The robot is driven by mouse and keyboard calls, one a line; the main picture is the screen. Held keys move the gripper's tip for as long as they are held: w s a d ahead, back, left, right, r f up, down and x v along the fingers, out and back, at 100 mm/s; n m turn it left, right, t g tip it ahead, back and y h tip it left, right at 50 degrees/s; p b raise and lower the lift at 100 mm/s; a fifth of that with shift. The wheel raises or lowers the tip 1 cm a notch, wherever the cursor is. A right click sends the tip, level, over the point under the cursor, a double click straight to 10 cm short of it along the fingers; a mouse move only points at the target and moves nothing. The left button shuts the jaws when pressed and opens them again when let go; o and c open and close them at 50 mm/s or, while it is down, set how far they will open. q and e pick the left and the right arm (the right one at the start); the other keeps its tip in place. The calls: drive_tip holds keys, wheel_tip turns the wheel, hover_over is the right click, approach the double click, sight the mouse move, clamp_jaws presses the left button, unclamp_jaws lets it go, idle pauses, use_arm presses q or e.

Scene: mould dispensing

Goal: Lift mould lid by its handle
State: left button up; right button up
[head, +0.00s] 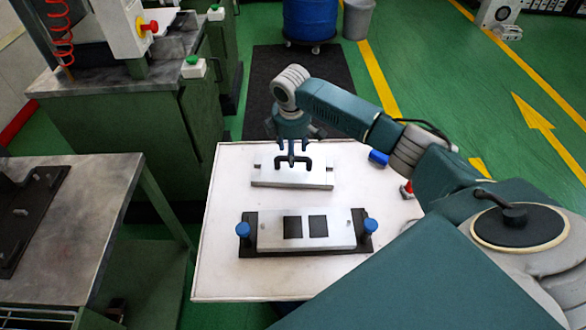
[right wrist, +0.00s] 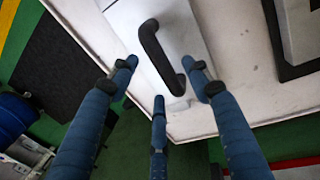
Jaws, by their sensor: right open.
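The mould lid (head: 262,181) is a flat light-grey plate lying on the white table. Its black bar handle (head: 307,161) stands up from its middle; in the right wrist view the handle (right wrist: 150,42) lies between my fingertips. My right gripper (head: 291,150) is directly above the lid at the handle. Its blue fingers (right wrist: 162,78) are spread apart and none visibly grips the handle. The mould base (head: 270,238) sits in front of the lid, a grey plate with two dark square cavities on a black board with blue posts. My left gripper is out of view.
The white table (head: 220,275) has free room at its left and front. A blue object (head: 378,158) and a small red-topped object (head: 407,188) lie at its right. A grey bench (head: 75,225) and a green machine (head: 120,135) stand to the left.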

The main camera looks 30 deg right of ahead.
sight(309, 172)
drive_tip(key=shift+w+d+f, duration=0.15)
drive_tip(key=shift+f, duration=0.95)
drive_tip(key=shift+w+d+f, duration=0.1)
drive_tip(key=shift+d+f, duration=0.05)
drive_tip(key=shift+f, duration=0.9)
clamp_jaws()
drive_tip(key=shift+w+r, duration=0.15)
